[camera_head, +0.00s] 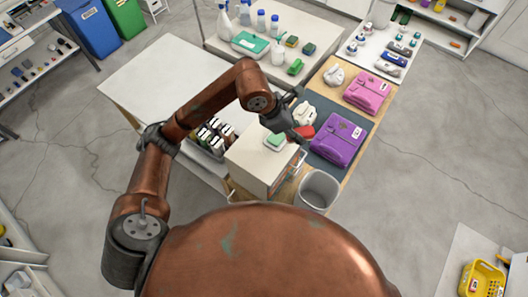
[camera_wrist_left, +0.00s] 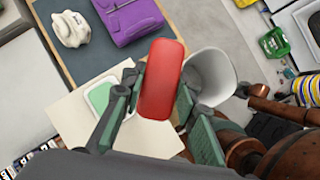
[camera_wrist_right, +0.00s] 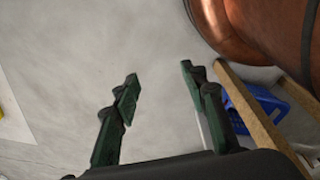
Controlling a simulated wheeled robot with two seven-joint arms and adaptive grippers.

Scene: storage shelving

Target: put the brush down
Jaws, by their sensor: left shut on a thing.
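The brush (camera_wrist_left: 161,78) shows as a red rounded oblong block; its bristles are not visible. My left gripper (camera_head: 292,124) is shut on it, with a green finger on each side in the left wrist view. In the head view a bit of the red brush (camera_head: 303,132) shows beside the gripper, above the area between the pale-topped box and the dark mat. Whether it touches anything below, I cannot tell. My right gripper (camera_wrist_right: 160,78) is open and empty over bare floor in the right wrist view; it is not in the head view.
A pale-topped box (camera_head: 250,165) carries a green-and-white item (camera_head: 275,142). A dark mat (camera_head: 318,152) holds a purple bag (camera_head: 338,140) and a white crumpled cloth (camera_head: 304,113). A grey-white bin (camera_head: 318,190) stands in front. A bare white tabletop (camera_head: 150,75) lies left.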

